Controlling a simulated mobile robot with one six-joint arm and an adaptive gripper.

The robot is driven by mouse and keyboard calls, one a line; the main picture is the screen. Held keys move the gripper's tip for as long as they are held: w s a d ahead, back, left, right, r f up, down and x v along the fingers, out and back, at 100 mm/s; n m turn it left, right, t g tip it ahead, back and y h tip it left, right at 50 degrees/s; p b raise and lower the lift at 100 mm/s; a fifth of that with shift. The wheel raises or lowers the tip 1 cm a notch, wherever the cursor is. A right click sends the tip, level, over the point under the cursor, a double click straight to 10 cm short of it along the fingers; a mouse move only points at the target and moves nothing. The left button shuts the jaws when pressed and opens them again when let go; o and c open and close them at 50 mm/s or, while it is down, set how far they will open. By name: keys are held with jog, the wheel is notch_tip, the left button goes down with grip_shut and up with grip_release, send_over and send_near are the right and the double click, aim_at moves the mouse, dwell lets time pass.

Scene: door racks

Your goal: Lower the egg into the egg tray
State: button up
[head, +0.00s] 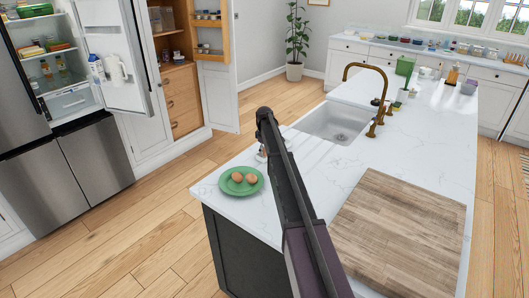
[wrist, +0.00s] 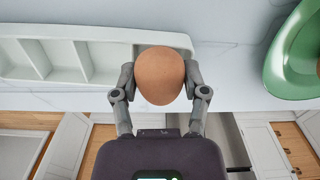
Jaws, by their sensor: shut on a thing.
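A brown egg (wrist: 160,76) is held between the two fingers of my gripper (wrist: 160,84) in the wrist view. The white egg tray (wrist: 105,62), with divided compartments, lies on the pale counter at the upper left of that view. The egg covers part of the tray's right end; I cannot tell how high it is above the tray or whether they touch. The visible compartments are empty. In the head view my arm hides most of the gripper, the egg and the tray.
A green plate (head: 254,188) with two brown eggs (head: 244,177) sits at the counter's near left corner. A sink (head: 335,122) with a brass tap (head: 380,100) lies behind my arm. A wooden board (head: 400,235) covers the right front. The fridge (head: 95,180) stands open at left.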

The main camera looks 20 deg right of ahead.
jog(key=o, duration=0.8)
jog(key=shift+r, duration=0.15)
notch_tip(320, 180, up, 4)
jog(key=p, duration=0.4)
jog(key=shift+s+r+p, duration=0.25)
jog(key=shift+p, duration=0.1)
jog(key=s+a, duration=0.3)
jog(key=s, duration=0.6)
jog(key=s+a, duration=0.2)
jog(key=s, duration=0.8)
jog(key=s+a, duration=0.3)
jog(key=s, duration=0.6)
jog(key=shift+s+a+f, duration=0.2)
jog(key=shift+s+a, duration=0.1)
